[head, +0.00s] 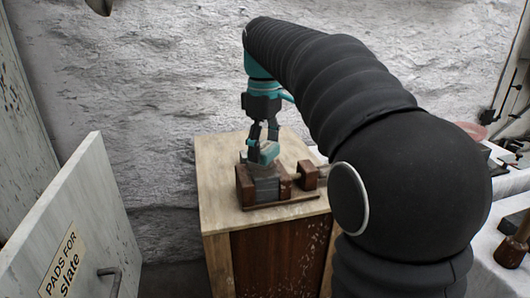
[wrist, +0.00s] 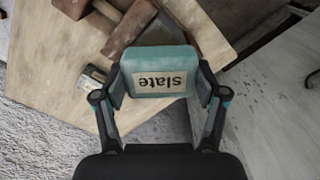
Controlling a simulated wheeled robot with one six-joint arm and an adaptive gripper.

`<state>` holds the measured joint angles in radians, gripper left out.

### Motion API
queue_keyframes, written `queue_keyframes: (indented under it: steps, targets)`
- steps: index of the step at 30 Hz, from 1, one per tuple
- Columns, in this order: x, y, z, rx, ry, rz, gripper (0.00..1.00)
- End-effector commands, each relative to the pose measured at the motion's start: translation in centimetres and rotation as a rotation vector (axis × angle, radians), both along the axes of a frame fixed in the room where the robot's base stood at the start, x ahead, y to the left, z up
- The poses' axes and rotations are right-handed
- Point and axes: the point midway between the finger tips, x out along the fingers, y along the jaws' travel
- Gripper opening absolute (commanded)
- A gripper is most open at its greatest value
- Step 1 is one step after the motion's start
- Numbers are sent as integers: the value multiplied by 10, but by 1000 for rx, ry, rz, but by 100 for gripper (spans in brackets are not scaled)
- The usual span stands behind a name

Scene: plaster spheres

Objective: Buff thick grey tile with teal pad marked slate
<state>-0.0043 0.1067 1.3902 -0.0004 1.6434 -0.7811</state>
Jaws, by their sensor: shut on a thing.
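My gripper (head: 264,138) is shut on the teal pad (head: 263,152), above the wooden bench. In the wrist view the pad (wrist: 160,58) sits between the two fingers, and its label reads "slate", upside down. The thick grey tile (head: 266,187) is clamped between brown wooden blocks on the bench, right below the pad. In the head view the pad is at or just over the tile's top; I cannot tell whether they touch.
The wooden bench (head: 222,190) carries the brown wooden vise (head: 308,176). At the left stands a pale panel (head: 85,200) with a sign (head: 63,262) reading "PADS FOR slate". A small labelled block (wrist: 92,78) lies on the bench. A rough white wall is behind.

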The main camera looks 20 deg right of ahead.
Motion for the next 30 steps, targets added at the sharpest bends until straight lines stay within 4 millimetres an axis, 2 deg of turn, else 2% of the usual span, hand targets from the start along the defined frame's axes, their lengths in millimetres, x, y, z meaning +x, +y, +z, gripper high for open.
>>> queue_keyframes:
  steps: [10,22,30]
  targets:
    - [0,0,3,0,0,0,33]
    - [1,0,38,0,0,0,33]
    - [0,0,41,0,1,0,33]
